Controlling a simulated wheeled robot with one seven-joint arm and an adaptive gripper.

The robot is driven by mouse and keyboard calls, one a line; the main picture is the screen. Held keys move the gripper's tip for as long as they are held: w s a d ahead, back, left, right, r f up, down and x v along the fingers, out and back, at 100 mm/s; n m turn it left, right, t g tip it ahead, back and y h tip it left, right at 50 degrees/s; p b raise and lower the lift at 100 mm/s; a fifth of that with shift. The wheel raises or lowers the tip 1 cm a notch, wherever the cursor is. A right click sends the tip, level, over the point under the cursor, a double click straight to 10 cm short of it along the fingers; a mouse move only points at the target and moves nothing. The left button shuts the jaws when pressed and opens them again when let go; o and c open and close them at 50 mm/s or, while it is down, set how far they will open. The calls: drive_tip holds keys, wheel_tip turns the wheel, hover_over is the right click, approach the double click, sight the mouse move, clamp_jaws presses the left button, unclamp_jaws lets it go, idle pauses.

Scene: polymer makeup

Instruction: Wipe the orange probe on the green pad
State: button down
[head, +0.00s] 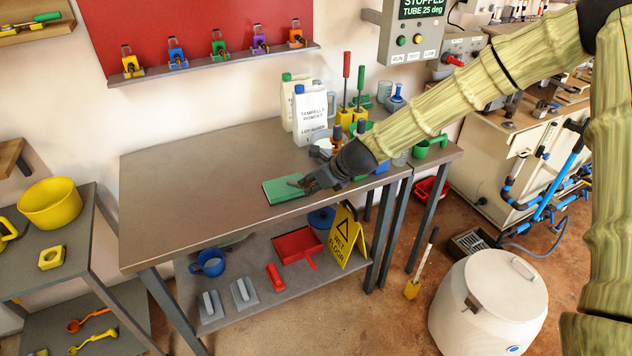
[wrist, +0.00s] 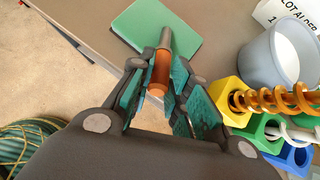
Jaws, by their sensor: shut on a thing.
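The green pad (head: 284,190) lies flat on the grey metal table near its front edge, and it also shows in the wrist view (wrist: 190,48). My gripper (head: 306,185) is at the pad's right side in the head view. In the wrist view my gripper (wrist: 163,85) is shut on the orange probe (wrist: 160,72), with the orange handle between the fingers. The probe's grey metal end points away from my gripper and overlaps the pad in the picture. I cannot tell whether it touches the pad. In the head view the probe is mostly hidden by the gripper.
A grey cup (wrist: 275,60) and colored holders, including a yellow one (wrist: 228,95) with an orange spiral tool, stand close to the gripper's right in the wrist view. White powder containers (head: 309,112) stand at the table's back. The table's left half (head: 190,180) is clear.

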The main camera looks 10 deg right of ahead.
drive_tip(key=shift+s+a, duration=0.3)
drive_tip(key=shift+a, duration=0.6)
drive_tip(key=shift+s+a, duration=0.25)
drive_tip(key=shift+a, duration=0.6)
drive_tip(key=shift+a+r, duration=0.15)
drive_tip(key=shift+r, duration=0.05)
wheel_tip(320, 180, up, 6)
drive_tip(key=p, duration=0.5)
drive_tip(key=shift+r, duration=0.15)
